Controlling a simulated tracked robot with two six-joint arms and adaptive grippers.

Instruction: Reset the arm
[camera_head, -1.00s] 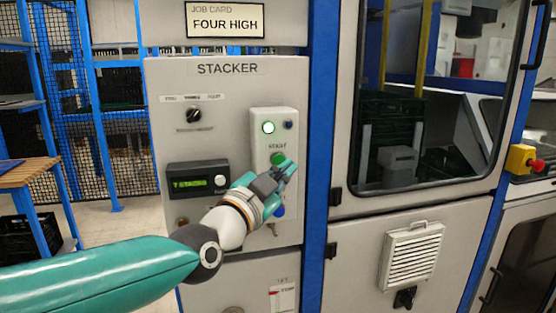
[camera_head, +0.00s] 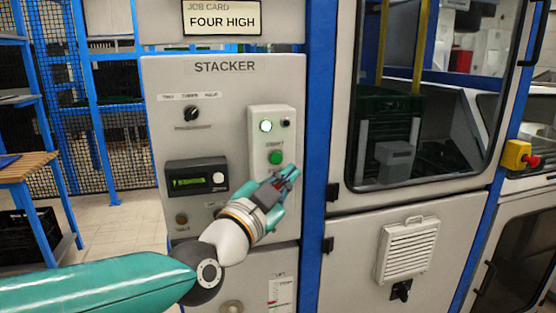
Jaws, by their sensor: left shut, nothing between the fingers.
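My left arm comes in from the left. Its gripper (camera_head: 289,172) is shut and empty, in front of the button box (camera_head: 258,142) on the stacker panel (camera_head: 225,86). The fingertips are just below and right of the green button (camera_head: 276,158); I cannot tell whether they touch the box. A white-green lamp (camera_head: 266,126) is lit above, beside a small dark button (camera_head: 286,123). The gripper hides the lower part of the box. My right gripper does not show.
A display unit (camera_head: 197,176) with a knob and a selector switch (camera_head: 191,113) sit left of the box. A job card (camera_head: 222,18) reads FOUR HIGH. A windowed door (camera_head: 433,100) is at right, a wooden-topped table (camera_head: 24,166) at left.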

